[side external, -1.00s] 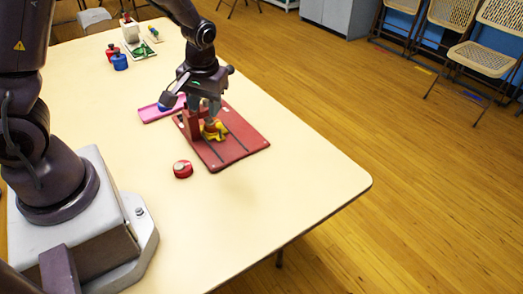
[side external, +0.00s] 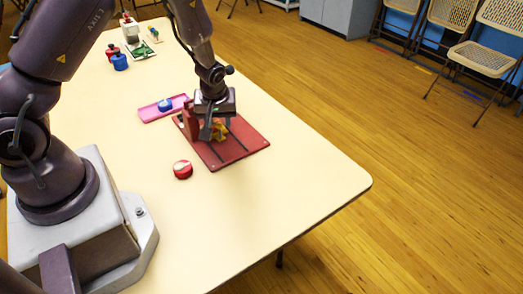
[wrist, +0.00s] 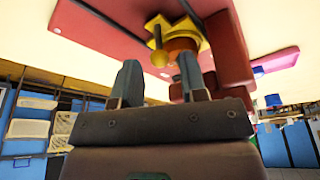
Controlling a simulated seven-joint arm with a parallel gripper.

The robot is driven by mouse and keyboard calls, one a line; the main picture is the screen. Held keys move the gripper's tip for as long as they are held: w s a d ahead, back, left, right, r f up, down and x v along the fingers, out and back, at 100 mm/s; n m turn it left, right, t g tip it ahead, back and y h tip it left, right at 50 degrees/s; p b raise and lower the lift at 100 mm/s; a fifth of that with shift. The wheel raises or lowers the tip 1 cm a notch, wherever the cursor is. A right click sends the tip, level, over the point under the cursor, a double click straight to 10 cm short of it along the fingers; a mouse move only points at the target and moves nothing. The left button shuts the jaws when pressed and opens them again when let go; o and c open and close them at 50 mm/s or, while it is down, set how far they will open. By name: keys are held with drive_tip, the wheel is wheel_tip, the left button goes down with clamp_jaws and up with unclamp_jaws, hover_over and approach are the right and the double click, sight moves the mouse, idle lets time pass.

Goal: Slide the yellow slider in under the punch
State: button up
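The yellow slider (side external: 220,131) sits on the red board (side external: 241,146), partly hidden by my gripper in the side view. In the wrist view, the slider (wrist: 190,27) is a yellow piece with a small round knob and an orange part beside it. The red upright block (wrist: 229,50), seemingly the punch housing, stands close to the slider; its punch part cannot be made out. My gripper (wrist: 159,64) is open. Its fingers are apart on either side of the knob, with the right fingertip near the orange part; contact is unclear.
A pink tray (side external: 151,115) holding a blue round piece (side external: 165,104) lies behind the board. A red round piece (side external: 182,170) lies in front of it. Red and blue bottles (side external: 119,62) stand farther back. The table (side external: 300,195) is clear at the right.

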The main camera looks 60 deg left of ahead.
drive_tip(key=shift+f, duration=0.7)
